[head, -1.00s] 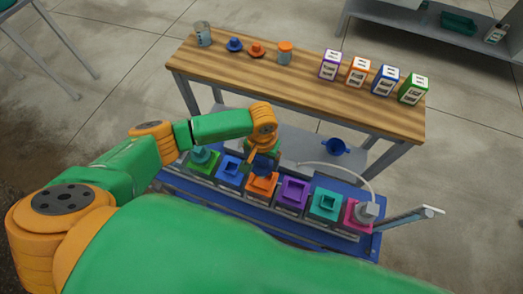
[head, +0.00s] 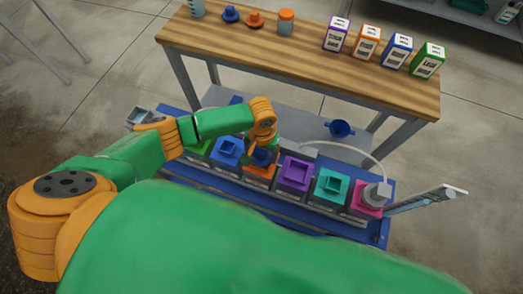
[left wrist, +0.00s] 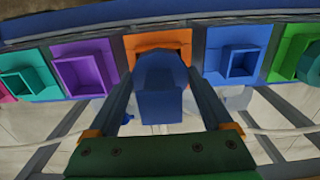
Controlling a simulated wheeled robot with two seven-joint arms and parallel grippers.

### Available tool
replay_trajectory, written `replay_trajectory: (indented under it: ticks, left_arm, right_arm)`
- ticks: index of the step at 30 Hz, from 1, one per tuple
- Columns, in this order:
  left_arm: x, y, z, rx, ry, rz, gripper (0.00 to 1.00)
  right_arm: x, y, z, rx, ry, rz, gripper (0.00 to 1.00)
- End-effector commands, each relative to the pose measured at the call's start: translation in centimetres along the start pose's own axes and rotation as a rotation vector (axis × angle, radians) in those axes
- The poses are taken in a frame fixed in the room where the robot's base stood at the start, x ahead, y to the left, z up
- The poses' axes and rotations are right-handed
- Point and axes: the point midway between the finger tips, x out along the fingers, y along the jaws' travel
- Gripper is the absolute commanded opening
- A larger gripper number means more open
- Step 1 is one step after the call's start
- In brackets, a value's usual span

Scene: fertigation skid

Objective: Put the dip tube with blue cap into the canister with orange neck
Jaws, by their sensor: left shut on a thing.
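My left gripper (head: 262,146) is shut on the dip tube's blue cap (head: 265,158). In the left wrist view the blue cap (left wrist: 160,88) sits between the two fingers. The canister with orange neck (head: 257,172) stands in the row on the blue skid. The cap is over the orange neck, which shows behind it in the left wrist view (left wrist: 157,40). The tube below the cap is hidden, so I cannot tell whether it is inside the neck. My right gripper is not in view.
Blue (head: 227,151), purple (head: 296,172), teal (head: 331,186) and pink (head: 366,200) canisters flank it closely. A pale hose arches above the right side. Behind stands a wooden bench (head: 300,55) with cups, caps and several labelled boxes. A blue funnel-like item (head: 341,128) lies on its lower shelf.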

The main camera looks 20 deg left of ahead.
Motion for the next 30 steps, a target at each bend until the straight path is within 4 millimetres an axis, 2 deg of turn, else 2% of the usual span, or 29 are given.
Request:
replay_trajectory:
  ticks: [5,6,7,14,24,30]
  left_arm:
    - [-0.1,0.0,0.0,0.000,0.000,0.000,0.24]
    - [-0.1,0.0,0.0,0.000,0.000,0.000,0.92]
    - [-0.1,0.0,0.0,0.000,0.000,0.000,1.00]
    - [-0.2,0.0,0.0,0.000,0.001,0.000,1.00]
    - [-6.4,0.1,-0.1,0.000,0.003,0.002,1.00]
    - [-7.2,0.0,0.0,0.000,0.001,0.000,1.00]
  right_arm:
    - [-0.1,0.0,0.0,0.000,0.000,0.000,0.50]
    - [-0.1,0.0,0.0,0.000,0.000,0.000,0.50]
    - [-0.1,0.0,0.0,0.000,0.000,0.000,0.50]
    - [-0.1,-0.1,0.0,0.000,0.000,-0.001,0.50]
    - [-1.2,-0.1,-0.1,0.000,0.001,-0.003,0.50]
    - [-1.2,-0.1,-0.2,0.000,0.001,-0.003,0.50]
